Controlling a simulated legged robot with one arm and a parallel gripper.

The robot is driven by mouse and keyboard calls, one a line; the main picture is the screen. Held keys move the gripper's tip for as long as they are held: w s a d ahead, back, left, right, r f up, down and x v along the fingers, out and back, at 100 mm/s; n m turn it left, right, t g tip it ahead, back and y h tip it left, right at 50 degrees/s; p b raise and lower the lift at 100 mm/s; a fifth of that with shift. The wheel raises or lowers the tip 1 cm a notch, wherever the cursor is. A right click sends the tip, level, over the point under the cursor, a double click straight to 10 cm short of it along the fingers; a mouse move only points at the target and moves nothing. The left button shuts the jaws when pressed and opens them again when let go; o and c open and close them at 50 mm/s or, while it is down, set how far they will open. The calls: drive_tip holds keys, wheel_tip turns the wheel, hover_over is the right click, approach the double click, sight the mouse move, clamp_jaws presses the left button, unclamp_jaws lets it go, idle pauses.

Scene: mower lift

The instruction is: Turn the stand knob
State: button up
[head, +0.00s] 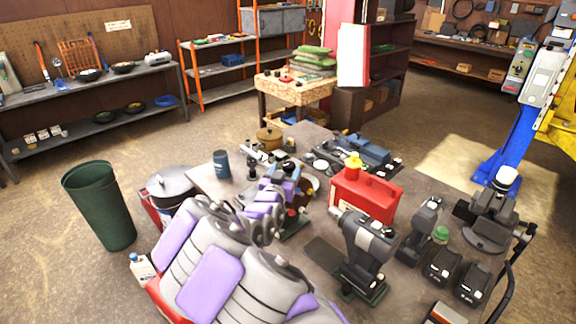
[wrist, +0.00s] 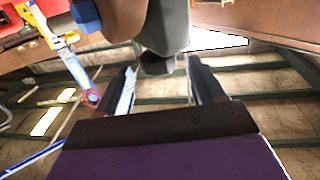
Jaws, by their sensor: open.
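My purple and grey arm is folded at the front centre of the head view. Just beyond it, a small stand-like device (head: 290,222) with blue, red and dark parts stands on the workbench (head: 319,258), partly hidden by my arm. I cannot tell which of its small parts is the knob. My gripper (wrist: 163,88) shows in the wrist view with its two dark fingers spread and nothing held between them. A dark grey rounded shape (wrist: 160,30) appears beyond the fingertips; I cannot tell what it is or how far off it lies.
A green bin (head: 99,205) is on the floor at left. Open floor lies behind the bench.

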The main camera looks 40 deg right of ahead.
sight(287, 168)
drive_tip(key=shift+x, duration=1.95)
drive_tip(key=c, duration=0.9)
